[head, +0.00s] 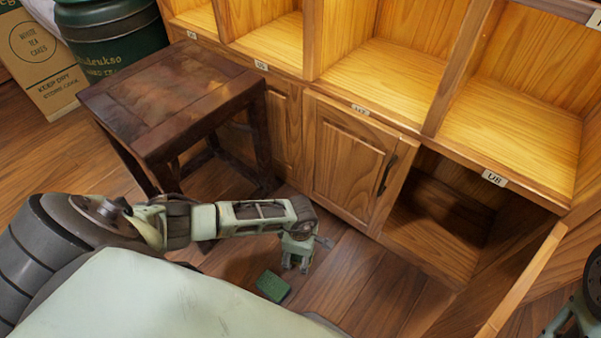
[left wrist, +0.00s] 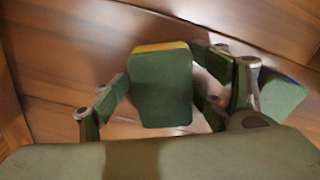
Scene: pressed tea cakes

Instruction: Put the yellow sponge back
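The sponge (left wrist: 162,90), a block with a green face and a yellow edge, is between the fingers of my left gripper in the left wrist view. The fingers meet its two sides, so the gripper looks shut on it. In the head view my left gripper (head: 297,256) points down, low over the floor in front of the cabinet, and I cannot make out the sponge there. A green block (head: 272,286) lies on the floor beside it. A green block (left wrist: 283,95) also shows, partly hidden, behind a finger in the left wrist view. Part of my right gripper (head: 572,320) shows at the lower right edge.
A dark wooden stool (head: 165,95) stands left of the gripper. The wooden cabinet has empty upper compartments, a closed door (head: 345,160) and an open, empty lower compartment (head: 440,215). An open door (head: 525,280) juts out at the right. A carton (head: 40,60) and green canister (head: 110,40) stand back left.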

